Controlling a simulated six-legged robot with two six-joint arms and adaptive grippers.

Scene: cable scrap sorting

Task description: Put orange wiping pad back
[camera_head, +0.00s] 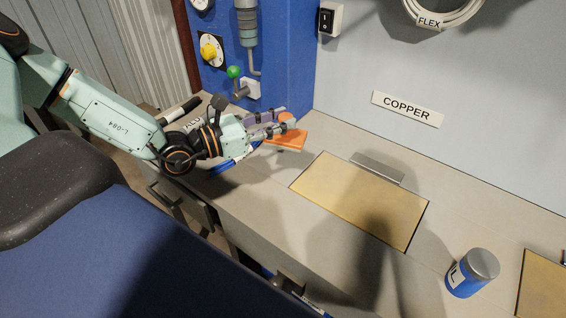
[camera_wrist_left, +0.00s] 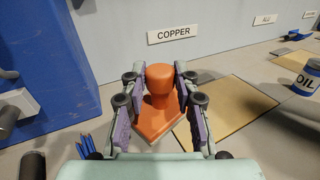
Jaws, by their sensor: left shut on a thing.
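The orange wiping pad (camera_head: 292,139) is in my left gripper (camera_head: 277,125), over the left part of the bench near the blue post. In the left wrist view the pad (camera_wrist_left: 157,125) has a flat orange base and a round knob on top. The left gripper (camera_wrist_left: 158,95) has its purple-lined fingers on both sides of the knob and is shut on it. I cannot tell whether the pad's base touches the bench. My right gripper is not in view.
A tan panel (camera_head: 365,198) lies in the bench below the COPPER label (camera_head: 408,108). A blue can (camera_head: 472,272) stands at the right. Blue pens (camera_wrist_left: 86,146) show at the left gripper's lower left. The blue post (camera_head: 285,60) with a green-knobbed lever (camera_head: 234,72) rises behind.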

